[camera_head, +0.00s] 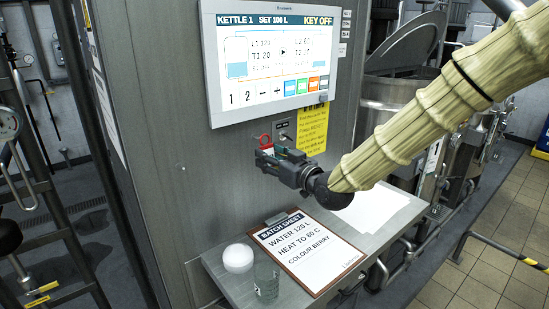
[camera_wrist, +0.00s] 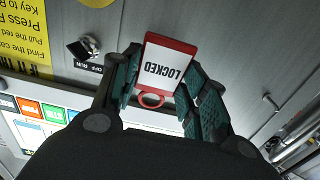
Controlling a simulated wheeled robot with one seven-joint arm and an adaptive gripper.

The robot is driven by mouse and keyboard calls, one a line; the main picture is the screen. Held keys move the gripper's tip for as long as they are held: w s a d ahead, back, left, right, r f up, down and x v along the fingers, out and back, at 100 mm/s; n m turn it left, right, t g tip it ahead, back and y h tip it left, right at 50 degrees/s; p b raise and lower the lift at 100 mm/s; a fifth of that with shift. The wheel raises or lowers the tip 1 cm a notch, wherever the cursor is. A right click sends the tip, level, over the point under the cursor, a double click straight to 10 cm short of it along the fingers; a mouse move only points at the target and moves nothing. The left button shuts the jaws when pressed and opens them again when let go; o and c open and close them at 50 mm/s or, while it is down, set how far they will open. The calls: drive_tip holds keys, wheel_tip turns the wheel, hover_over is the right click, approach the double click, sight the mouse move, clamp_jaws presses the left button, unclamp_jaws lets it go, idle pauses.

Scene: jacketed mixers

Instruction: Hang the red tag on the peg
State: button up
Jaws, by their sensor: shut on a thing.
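The red tag (camera_wrist: 167,68) has a white face reading LOCKED, upside down in the wrist view, and a red ring at one end. My gripper (camera_wrist: 160,85) is shut on the tag, with a green-padded finger on each side. In the head view the tag (camera_head: 265,148) shows partly at the tip of my gripper (camera_head: 272,156), ring upward, in front of the grey cabinet. A small metal stub (camera_wrist: 268,98) stands on the panel right of the tag in the wrist view, apart from it; it looks like the peg. I cannot clearly identify it in the head view.
A key switch (camera_wrist: 83,48) sits beside a yellow notice (camera_head: 312,129), under the touchscreen (camera_head: 275,58) reading KEY OFF. Below my gripper, a shelf holds a batch-sheet clipboard (camera_head: 307,249), a white ball-like object (camera_head: 238,258) and a clear glass (camera_head: 266,279).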

drive_tip(key=shift+w+a+f+b, duration=0.3)
drive_tip(key=shift+w+a, duration=0.3)
drive_tip(key=shift+w, duration=0.25)
drive_tip(key=shift+w+a+f+b, duration=0.15)
drive_tip(key=shift+w+a+f, duration=0.2)
drive_tip(key=shift+w+a, duration=0.35)
drive_tip(key=shift+w+d, duration=0.1)
drive_tip(key=shift+w, duration=0.05)
drive_tip(key=o, duration=1)
